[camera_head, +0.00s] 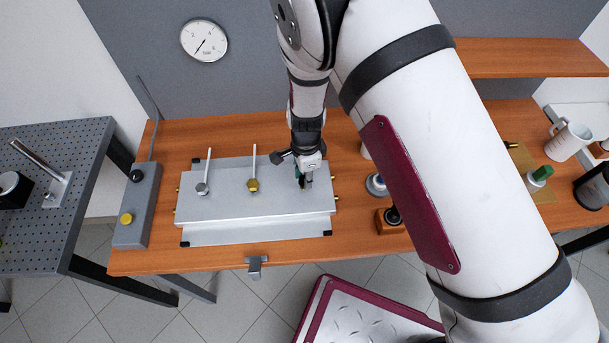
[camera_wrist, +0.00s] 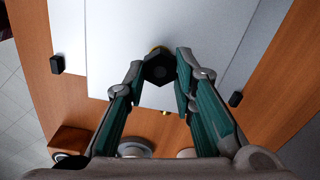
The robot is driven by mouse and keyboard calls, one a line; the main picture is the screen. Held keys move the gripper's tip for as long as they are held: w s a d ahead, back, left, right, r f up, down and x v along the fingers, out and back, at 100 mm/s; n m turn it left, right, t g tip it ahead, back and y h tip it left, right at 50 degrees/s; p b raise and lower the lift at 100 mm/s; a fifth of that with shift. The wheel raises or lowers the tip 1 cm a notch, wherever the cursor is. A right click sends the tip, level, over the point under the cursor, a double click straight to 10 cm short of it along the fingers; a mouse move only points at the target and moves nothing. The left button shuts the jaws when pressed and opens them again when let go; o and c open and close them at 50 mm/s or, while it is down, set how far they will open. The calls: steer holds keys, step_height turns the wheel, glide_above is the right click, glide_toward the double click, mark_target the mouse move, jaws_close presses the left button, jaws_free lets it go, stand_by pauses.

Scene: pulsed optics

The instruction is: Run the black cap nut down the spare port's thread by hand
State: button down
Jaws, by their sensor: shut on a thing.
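The black cap nut (camera_wrist: 158,68) is a dark hexagonal piece between my fingers in the wrist view. My gripper (camera_wrist: 160,78) is shut on it, with its green-padded fingers on either side. A sliver of brass shows at the nut's far edge, likely the spare port's thread; the rest of the port is hidden. How far the nut sits on the thread cannot be told. In the head view my gripper (camera_head: 305,181) points down over the right end of the pale metal block (camera_head: 235,216), and the nut is too small to make out there.
Two other ports on the block carry upright white rods, one with a grey fitting (camera_head: 202,188), one with a brass fitting (camera_head: 253,185). A grey control box (camera_head: 138,208) stands left. A wooden stand (camera_head: 388,222) and a round silver piece (camera_head: 376,185) are close on the right.

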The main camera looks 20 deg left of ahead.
steer(key=m, duration=0.3)
steer(key=shift+s, duration=0.1)
steer(key=shift+m, duration=0.6)
steer(key=m, duration=0.4)
steer(key=shift+f, duration=0.1)
steer(key=shift+m, duration=0.4)
steer(key=m, duration=0.4)
steer(key=shift+s, duration=0.1)
